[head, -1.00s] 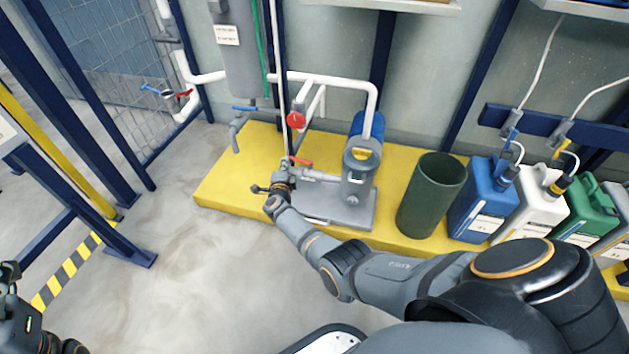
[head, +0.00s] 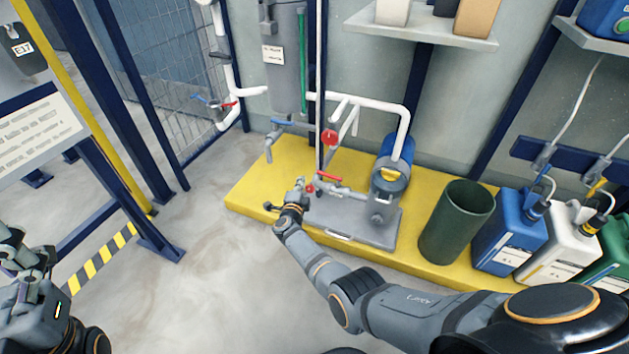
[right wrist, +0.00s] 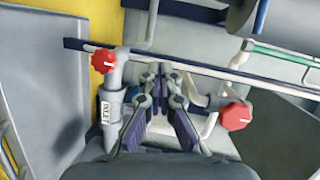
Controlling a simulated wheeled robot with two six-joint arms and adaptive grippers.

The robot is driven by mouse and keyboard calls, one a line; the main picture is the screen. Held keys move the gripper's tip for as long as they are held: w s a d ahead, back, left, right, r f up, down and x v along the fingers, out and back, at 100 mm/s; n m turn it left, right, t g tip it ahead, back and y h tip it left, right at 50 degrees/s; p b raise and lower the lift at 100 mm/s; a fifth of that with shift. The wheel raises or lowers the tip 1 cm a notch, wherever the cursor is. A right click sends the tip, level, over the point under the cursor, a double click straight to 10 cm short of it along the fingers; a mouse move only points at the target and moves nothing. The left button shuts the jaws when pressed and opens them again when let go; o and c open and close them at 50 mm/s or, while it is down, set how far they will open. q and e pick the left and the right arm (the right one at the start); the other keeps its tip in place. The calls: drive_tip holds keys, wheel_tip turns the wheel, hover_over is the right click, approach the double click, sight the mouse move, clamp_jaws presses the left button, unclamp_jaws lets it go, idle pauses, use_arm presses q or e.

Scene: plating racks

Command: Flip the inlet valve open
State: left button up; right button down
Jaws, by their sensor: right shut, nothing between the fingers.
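The pump (head: 388,190) stands on a grey base with a red lever (head: 328,176) on its pipe at the left. A small red part (head: 310,188) shows just below and left of that lever. My right gripper (head: 299,184) is shut and empty, close beside these fittings on their left. In the right wrist view its fingers (right wrist: 160,100) are together between two red knobs. The left knob (right wrist: 103,60) is on a grey pipe whose label (right wrist: 106,108) seems to read INLET; the other red knob (right wrist: 235,115) is at the right. My left gripper (head: 22,250) is at the left edge, its jaws unclear.
The yellow plinth (head: 248,190) carries the pump, a green bin (head: 455,222) and canisters, including a blue one (head: 508,233). A red handwheel (head: 329,137) and a blue-handled tap (head: 290,123) are behind. A sign frame (head: 35,135) stands at the left. The floor in front is clear.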

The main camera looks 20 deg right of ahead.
drive_tip(key=a, duration=0.6)
drive_tip(key=shift+a, duration=0.2)
